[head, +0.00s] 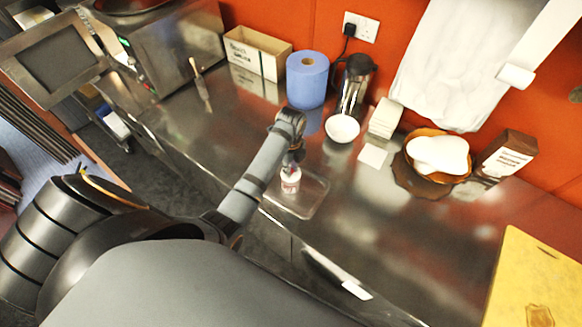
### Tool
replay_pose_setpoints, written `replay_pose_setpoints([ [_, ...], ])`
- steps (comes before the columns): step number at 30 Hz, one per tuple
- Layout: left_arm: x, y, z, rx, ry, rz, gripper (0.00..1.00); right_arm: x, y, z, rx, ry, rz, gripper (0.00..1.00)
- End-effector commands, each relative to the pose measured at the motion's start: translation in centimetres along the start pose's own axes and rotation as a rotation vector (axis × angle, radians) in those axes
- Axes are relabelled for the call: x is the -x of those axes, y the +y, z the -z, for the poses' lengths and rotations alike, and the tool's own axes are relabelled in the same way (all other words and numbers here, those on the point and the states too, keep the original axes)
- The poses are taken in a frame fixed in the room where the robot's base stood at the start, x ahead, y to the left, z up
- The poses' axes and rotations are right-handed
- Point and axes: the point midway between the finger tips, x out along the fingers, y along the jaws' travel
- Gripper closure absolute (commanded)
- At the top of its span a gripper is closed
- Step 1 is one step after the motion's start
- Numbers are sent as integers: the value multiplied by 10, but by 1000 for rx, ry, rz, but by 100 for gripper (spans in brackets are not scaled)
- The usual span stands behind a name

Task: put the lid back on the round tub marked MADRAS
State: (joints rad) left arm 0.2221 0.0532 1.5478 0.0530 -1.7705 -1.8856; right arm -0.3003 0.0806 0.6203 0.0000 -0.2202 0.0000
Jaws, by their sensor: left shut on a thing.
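A small round white tub (290,181) with a reddish marking stands on a shallow clear tray near the counter's front edge. Its lettering is too small to read. My left gripper (292,163) is directly over the tub, pointing down, and shut on what looks like the lid. The fingers and wrist hide most of the lid, and I cannot tell whether it touches the tub's rim. My right gripper is not in view.
The clear tray (313,197) has free room on its right. Behind are a white bowl (342,128), a blue paper roll (307,80) and a steel flask (354,85). A brown dish (413,178) and a yellow board (535,275) are to the right. The front-right counter is mostly clear.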

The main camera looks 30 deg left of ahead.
Motion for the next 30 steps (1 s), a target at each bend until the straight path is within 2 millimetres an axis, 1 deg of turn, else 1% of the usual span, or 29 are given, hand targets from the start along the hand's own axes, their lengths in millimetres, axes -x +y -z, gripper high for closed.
replay_pose_setpoints([
  [2,0,0,0,0,0,0,100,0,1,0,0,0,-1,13],
  [3,0,0,0,0,0,0,80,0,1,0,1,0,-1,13],
  [9,0,0,0,0,0,0,55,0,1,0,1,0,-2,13],
  [15,0,0,0,0,0,0,55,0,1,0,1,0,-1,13],
  [16,0,0,0,0,0,0,52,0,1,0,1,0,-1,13],
  [20,0,0,0,0,0,0,35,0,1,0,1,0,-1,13],
  [21,0,0,0,0,0,0,32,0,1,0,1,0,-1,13],
  [30,1,0,0,0,0,1,32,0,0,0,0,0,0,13],
])
